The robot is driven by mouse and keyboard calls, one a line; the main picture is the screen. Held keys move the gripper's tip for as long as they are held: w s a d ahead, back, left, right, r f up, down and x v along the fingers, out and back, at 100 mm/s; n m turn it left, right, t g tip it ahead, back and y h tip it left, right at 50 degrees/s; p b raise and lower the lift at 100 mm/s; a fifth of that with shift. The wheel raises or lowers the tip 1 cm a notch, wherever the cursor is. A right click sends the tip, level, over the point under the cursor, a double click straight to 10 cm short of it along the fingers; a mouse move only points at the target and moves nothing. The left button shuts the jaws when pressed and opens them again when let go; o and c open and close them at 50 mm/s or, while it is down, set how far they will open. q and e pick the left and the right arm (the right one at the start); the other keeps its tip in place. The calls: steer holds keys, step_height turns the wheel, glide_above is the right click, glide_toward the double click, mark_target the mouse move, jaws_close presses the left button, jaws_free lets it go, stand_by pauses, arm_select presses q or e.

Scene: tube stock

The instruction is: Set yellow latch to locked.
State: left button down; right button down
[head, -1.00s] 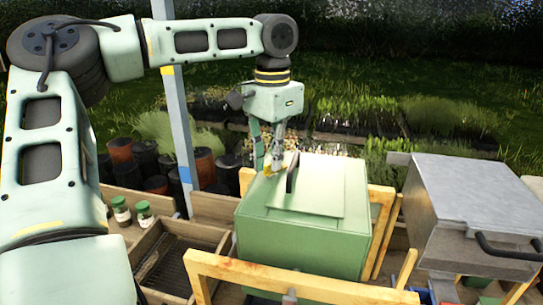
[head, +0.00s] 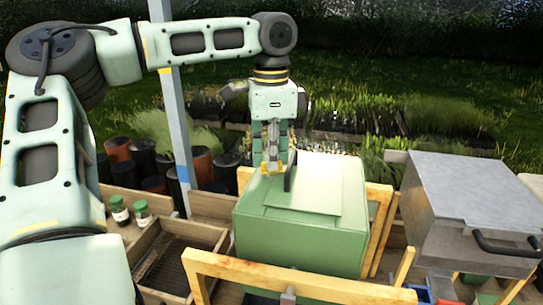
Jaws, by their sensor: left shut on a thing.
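A yellow latch (head: 267,171) sits at the far left part of the top of a green box (head: 300,235), beside a dark upright handle (head: 290,172). My left gripper (head: 272,166) reaches down from above and is shut on the yellow latch. Its fingers cover much of the latch, so I cannot tell its exact setting. My right gripper does not show.
A grey metal box (head: 470,205) with a dark handle stands at the right. Wooden frames (head: 300,283) stand in front of and beside the green box. A wooden tray (head: 180,250), small jars (head: 141,211) and dark pots are at the left.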

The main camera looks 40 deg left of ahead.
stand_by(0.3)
arm_select(q)
steer(key=c, duration=1.9)
jaws_free()
steer(key=shift+o, duration=0.2)
step_height(320, 180, up, 12)
